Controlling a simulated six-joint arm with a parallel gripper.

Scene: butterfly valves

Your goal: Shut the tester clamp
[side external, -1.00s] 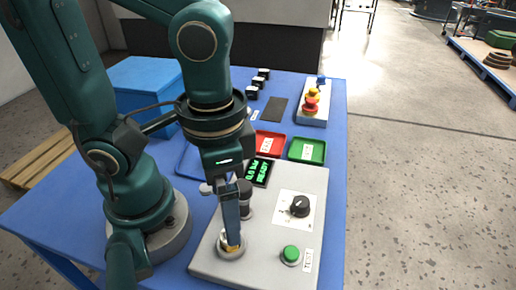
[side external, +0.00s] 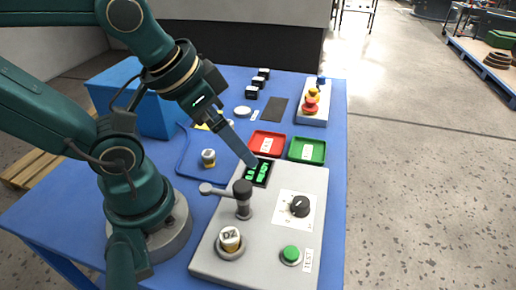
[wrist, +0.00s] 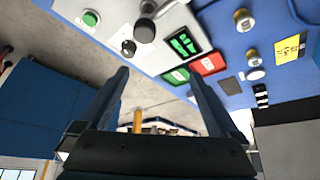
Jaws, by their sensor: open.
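The tester (side external: 265,260) is a light grey box at the front of the blue table. Its clamp (side external: 243,195) is a post with a black knob and a grey arm reaching left, clear of the nest. A valve marked D2 (side external: 230,238) stands upright in the round nest, uncovered. My gripper (side external: 248,158) is tilted above the tester's back edge, near the display, its jaws open and empty. In the wrist view my fingers (wrist: 160,82) are spread with nothing between them, and the clamp's black knob (wrist: 145,30) shows at the top.
The tester carries a green-digit display (side external: 258,172), a black dial (side external: 300,206) and a green button (side external: 291,254). Red (side external: 267,143) and green (side external: 307,150) trays lie behind it. Another valve (side external: 208,157) stands on a blue tray (side external: 188,165). A stop-button box (side external: 313,105) is at back right.

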